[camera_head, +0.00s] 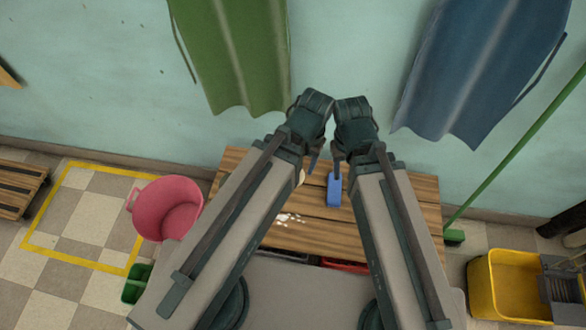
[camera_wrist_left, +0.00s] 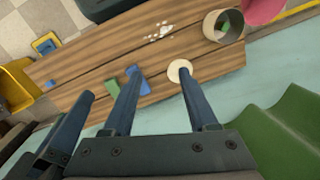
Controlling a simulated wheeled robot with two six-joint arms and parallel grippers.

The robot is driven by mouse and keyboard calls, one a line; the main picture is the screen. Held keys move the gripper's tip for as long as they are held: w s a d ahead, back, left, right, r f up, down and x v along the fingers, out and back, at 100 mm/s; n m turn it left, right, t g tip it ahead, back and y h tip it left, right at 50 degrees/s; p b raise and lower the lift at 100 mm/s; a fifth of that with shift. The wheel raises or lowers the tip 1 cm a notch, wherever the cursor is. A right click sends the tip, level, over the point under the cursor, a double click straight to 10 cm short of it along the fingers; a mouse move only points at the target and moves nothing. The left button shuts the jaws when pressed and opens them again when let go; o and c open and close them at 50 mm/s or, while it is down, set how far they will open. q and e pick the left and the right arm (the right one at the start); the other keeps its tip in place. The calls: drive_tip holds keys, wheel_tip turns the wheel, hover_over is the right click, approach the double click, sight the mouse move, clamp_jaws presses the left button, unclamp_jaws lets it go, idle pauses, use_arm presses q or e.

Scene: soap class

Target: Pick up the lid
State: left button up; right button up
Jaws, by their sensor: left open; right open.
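A round cream disc, which looks like the lid (camera_wrist_left: 179,71), lies flat on the wooden table (camera_wrist_left: 80,70) in the left wrist view. The tip of one finger of my left gripper (camera_wrist_left: 158,76) overlaps it there; I cannot tell the height between them. In the head view only a small edge of the lid (camera_head: 301,177) shows beside my left forearm. My left gripper (camera_head: 316,152) is open and empty above the table. My right gripper (camera_head: 338,155) is open close beside it, and one of its fingers shows at the left of the wrist view.
A blue item (camera_head: 334,190) and a green item (camera_wrist_left: 111,88) lie near the lid. White bits (camera_wrist_left: 158,32) and a round open container (camera_wrist_left: 215,30) are also on the table. A pink bucket (camera_head: 170,205) and yellow bucket (camera_head: 505,285) stand on the floor. Cloths hang behind.

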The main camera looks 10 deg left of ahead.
use_arm(q)
drive_tip(key=w+a+f+n+b, duration=0.3)
drive_tip(key=w+f+n+b, duration=0.6)
drive_tip(key=f+n+b, duration=0.1)
drive_tip(key=w+a+f+n+h+b, duration=0.1)
drive_tip(key=w+a+f+n+b, duration=0.3)
drive_tip(key=w+f+n+b, duration=0.6)
wheel_tip(320, 180, down, 4)
drive_tip(key=shift+r+n+b, duration=0.2)
drive_tip(key=shift+n+b, duration=0.6)
drive_tip(key=shift+b, duration=0.45)
use_arm(e)
wheel_tip(320, 180, down, 23)
drive_tip(key=shift+f, duration=0.2)
drive_tip(key=shift+f, duration=0.1)
use_arm(q)
wheel_tip(320, 180, down, 9)
drive_tip(key=b, duration=0.8)
drive_tip(key=shift+r+b, duration=0.15)
drive_tip(key=shift+b, duration=0.2)
use_arm(e)
wheel_tip(320, 180, down, 8)
drive_tip(key=shift+d+f, duration=0.1)
drive_tip(key=shift+f, duration=0.15)
use_arm(q)
drive_tip(key=shift+r, duration=0.1)
